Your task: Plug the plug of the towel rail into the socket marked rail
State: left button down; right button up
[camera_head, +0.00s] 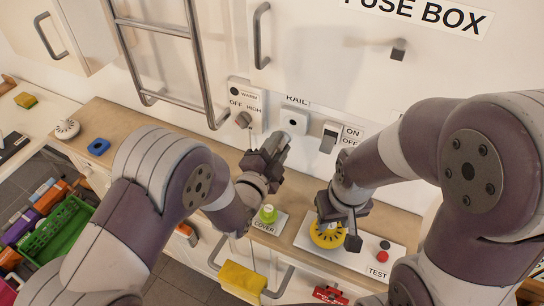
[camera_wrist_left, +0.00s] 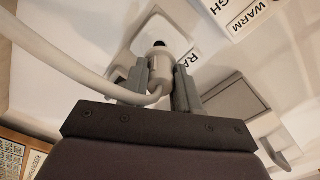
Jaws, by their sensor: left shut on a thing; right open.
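My left gripper (camera_head: 278,146) is shut on the pale plug (camera_wrist_left: 161,68), whose thick cord (camera_wrist_left: 80,70) bends away to the left in the left wrist view. The white socket (camera_head: 292,121) sits on the wall under the RAIL label (camera_head: 297,100). In the head view its dark hole shows, just above and beyond my left fingertips. In the left wrist view the socket (camera_wrist_left: 166,32) is right beyond the plug's end; I cannot tell whether they touch. The metal towel rail (camera_head: 165,50) hangs at upper left. My right gripper (camera_head: 338,228) is open, low over a yellow and black disc (camera_head: 326,236).
A dial box (camera_head: 247,98) marked WARM, OFF, HIGH is left of the socket; an ON/OFF switch (camera_head: 329,136) is right. A green cover piece (camera_head: 267,213) and a TEST board (camera_head: 350,258) lie on the counter. A green crate (camera_head: 52,240) stands at left.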

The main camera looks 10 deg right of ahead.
aim_at(285, 135)
pick_arm(q)
jog(key=shift+x, duration=0.85)
pick_arm(e)
jog(key=shift+w+f, duration=0.1)
jog(key=shift+f, duration=0.15)
pick_arm(q)
jog(key=shift+b, duration=0.4)
pick_arm(e)
jog(key=shift+f, duration=0.25)
jog(key=shift+f, duration=0.1)
pick_arm(q)
jog(key=shift+b, duration=0.3)
pick_arm(e)
jog(key=shift+f, duration=0.25)
pick_arm(q)
jog(key=shift+b+x, duration=0.7)
jog(key=shift+x, duration=0.7)
pick_arm(e)
jog(key=shift+f, duration=0.65)
pick_arm(q)
jog(key=c, duration=0.7)
grip_release()
jog(key=shift+c, duration=0.2)
